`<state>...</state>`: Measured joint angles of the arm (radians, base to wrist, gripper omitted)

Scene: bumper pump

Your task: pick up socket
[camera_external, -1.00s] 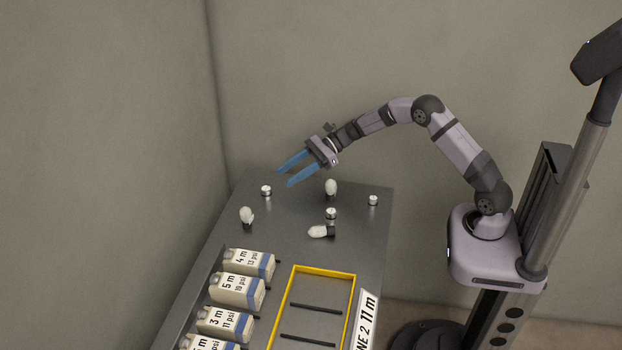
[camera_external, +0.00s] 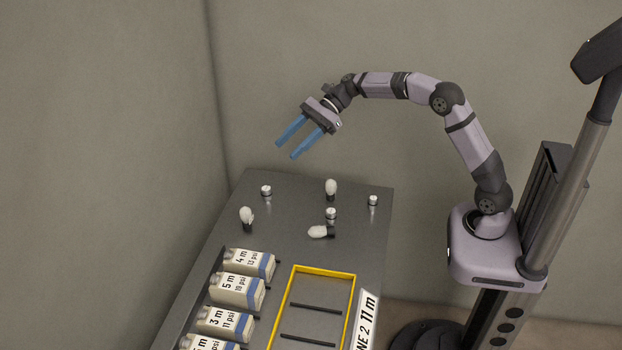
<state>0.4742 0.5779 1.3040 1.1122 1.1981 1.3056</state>
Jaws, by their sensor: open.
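Three small silver, round pieces that look like sockets stand on the dark table (camera_external: 300,253): one at the far left (camera_external: 266,191), one in the middle (camera_external: 331,215) and one at the right (camera_external: 373,201). My gripper (camera_external: 286,150) has blue fingers spread apart with nothing between them. It is up in the air near the table's far edge, apart from all the pieces. Its fingers point down and to the left, with the far-left socket roughly below them in the picture.
Labelled bottles (camera_external: 238,291) line the left side. A yellow-edged tray (camera_external: 353,300) is at front right. Walls stand behind and left.

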